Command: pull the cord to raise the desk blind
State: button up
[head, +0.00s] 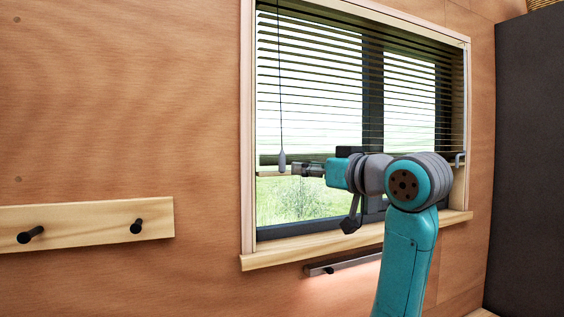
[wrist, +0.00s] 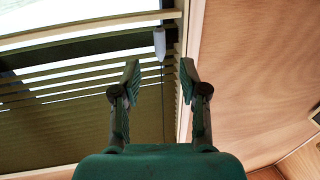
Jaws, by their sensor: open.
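The window blind (head: 315,80) hangs with its slats spread over the upper part of the window, and its bottom rail (head: 272,174) sits partway down. A thin dark cord (head: 281,90) hangs at the left side and ends in a grey tassel (head: 282,160). My gripper (head: 297,168) is just right of the tassel, its fingers pointing left. In the wrist view my gripper (wrist: 159,72) is open and empty. The pale tassel (wrist: 160,43) shows beyond the fingertips, and the cord (wrist: 162,85) runs down the picture between the fingers. I cannot tell whether anything touches.
A wooden window frame (head: 247,130) and sill (head: 300,248) surround the blind. A peg rail (head: 85,225) with dark pegs is on the wall at left. A grey bar (head: 343,264) sits under the sill, and a dark panel (head: 530,150) stands at right.

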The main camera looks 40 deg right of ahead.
aim_at(284, 161)
jog(key=w, duration=0.6)
jog(key=w+d+r, duration=0.1)
jog(key=w, duration=0.3)
jog(key=shift+w+r, duration=0.1)
grip_shut()
